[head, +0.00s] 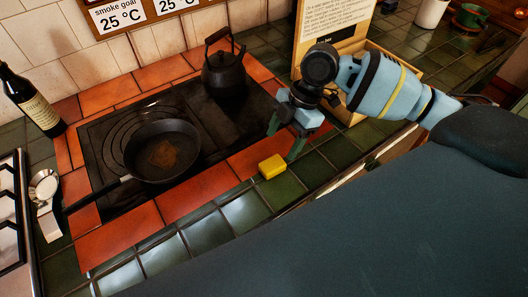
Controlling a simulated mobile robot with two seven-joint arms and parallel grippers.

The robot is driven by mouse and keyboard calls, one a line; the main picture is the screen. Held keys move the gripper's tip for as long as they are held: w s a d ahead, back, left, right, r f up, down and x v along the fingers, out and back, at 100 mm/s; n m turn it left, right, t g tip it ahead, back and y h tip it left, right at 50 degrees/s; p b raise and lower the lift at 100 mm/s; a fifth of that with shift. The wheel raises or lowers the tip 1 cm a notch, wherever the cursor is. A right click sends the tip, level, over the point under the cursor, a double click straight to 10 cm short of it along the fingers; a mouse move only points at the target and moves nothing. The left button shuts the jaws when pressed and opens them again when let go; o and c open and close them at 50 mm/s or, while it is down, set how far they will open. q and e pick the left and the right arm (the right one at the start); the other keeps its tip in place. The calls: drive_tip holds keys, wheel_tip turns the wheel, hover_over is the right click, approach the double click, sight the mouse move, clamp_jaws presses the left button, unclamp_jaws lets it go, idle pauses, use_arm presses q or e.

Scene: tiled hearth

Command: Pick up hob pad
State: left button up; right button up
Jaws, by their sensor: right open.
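The hob pad looks to be the small yellow block (272,167) lying on the green tiles at the front edge of the orange tile border, right of the hob's front. My right gripper (284,140) is above and just beyond it, pointing down with its fingers apart. Nothing shows between the fingers. One finger appears close to the pad in the picture; I cannot tell the exact gap. My left gripper is not in view.
A black hob (215,118) bears a frying pan (162,152) and a dark kettle (223,75). A bottle (30,100) stands at the left. A wooden box (385,58) with a paper sign is behind my right arm. Green tiles left of the pad are clear.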

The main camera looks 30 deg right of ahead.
sight(273, 163)
drive_tip(key=shift+w, duration=0.1)
drive_tip(key=shift+s+a+f, duration=0.1)
drive_tip(key=shift+s+f, duration=0.1)
drive_tip(key=shift+s, duration=0.1)
drive_tip(key=shift+s+a+f, duration=0.15)
drive_tip(key=shift+f, duration=0.2)
drive_tip(key=shift+a+f, duration=0.2)
drive_tip(key=shift+f, duration=0.2)
drive_tip(key=shift+a+f, duration=0.1)
drive_tip(key=shift+f, duration=0.4)
drive_tip(key=shift+w+d+x, duration=0.15)
drive_tip(key=shift+x, duration=1)
drive_tip(key=shift+w+d+x, duration=0.1)
drive_tip(key=shift+w+x, duration=0.05)
drive_tip(key=shift+x, duration=1)
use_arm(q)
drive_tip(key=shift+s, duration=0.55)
use_arm(e)
drive_tip(key=shift+f, duration=0.15)
drive_tip(key=shift+c, duration=0.3)
drive_tip(key=c, duration=1)
